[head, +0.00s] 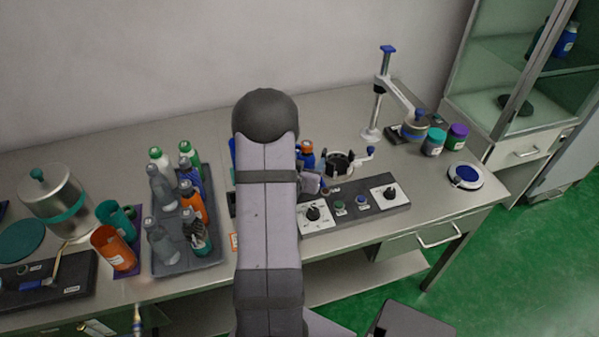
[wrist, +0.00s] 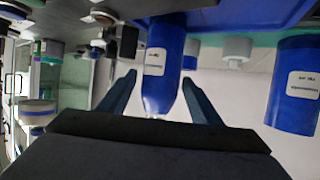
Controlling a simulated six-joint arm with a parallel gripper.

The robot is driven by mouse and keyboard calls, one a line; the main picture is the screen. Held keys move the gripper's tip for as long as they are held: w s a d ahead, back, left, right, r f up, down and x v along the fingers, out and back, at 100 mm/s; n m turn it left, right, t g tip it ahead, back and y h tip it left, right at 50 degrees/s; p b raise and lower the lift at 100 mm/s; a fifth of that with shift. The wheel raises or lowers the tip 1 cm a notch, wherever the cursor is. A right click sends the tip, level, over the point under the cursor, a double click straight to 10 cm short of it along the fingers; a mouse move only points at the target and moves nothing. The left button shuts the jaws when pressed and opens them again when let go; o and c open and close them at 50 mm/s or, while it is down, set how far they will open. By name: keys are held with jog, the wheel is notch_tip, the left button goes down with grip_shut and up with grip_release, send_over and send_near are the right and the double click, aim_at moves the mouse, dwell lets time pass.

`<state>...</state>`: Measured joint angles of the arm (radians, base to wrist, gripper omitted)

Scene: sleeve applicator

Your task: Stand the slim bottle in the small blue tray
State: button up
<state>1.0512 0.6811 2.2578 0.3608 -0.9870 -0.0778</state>
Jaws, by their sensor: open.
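In the wrist view, which looks upside down, a blue bottle (wrist: 163,62) with a white label and a pale tapered neck is between the two fingers of my gripper (wrist: 158,95). The fingers are open, with a visible gap on each side of it. The bottle's base meets a blue surface (wrist: 250,14), which may be the small blue tray. I cannot tell for certain whether this is the slim bottle. In the head view, my arm hides my gripper and most of that area. A blue bottle with an orange cap (head: 307,155) shows just right of my arm.
A larger blue container (wrist: 294,85) is to the right in the wrist view. A grey tray (head: 187,265) of several bottles stands left of my arm. A control panel (head: 358,205) and a stand with a clamp arm (head: 375,100) are to the right.

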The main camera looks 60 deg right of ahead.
jog(key=v, duration=0.8)
jog(key=shift+a+b, duration=0.25)
jog(key=shift+b, duration=0.2)
jog(key=shift+r, duration=0.1)
jog(key=w+a+r+n+t+y+p, duration=0.1)
jog(key=w+a+r+n+t+y, duration=0.15)
jog(key=w+a+r+t, duration=0.4)
jog(key=w+a+r+n+t+y+p, duration=0.1)
jog(key=w+a+r+n+y, duration=0.2)
jog(key=w+a, duration=0.65)
jog(key=s+a+f+n+g+y, duration=0.2)
jog(key=s+a+f+n+g, duration=0.1)
jog(key=a, duration=0.5)
jog(key=s+a+f+n+g+y, duration=0.3)
jog(key=s+a+n, duration=0.1)
jog(key=a, duration=0.5)
jog(key=s+a+f+n+g+y, duration=0.2)
jog(key=s+a+f+n+g, duration=0.1)
jog(key=a, duration=0.6)
jog(key=s+g, duration=0.1)
jog(key=s, duration=0.1)
jog(key=shift+s+f+y, duration=0.3)
jog(key=shift+f+y, duration=0.05)
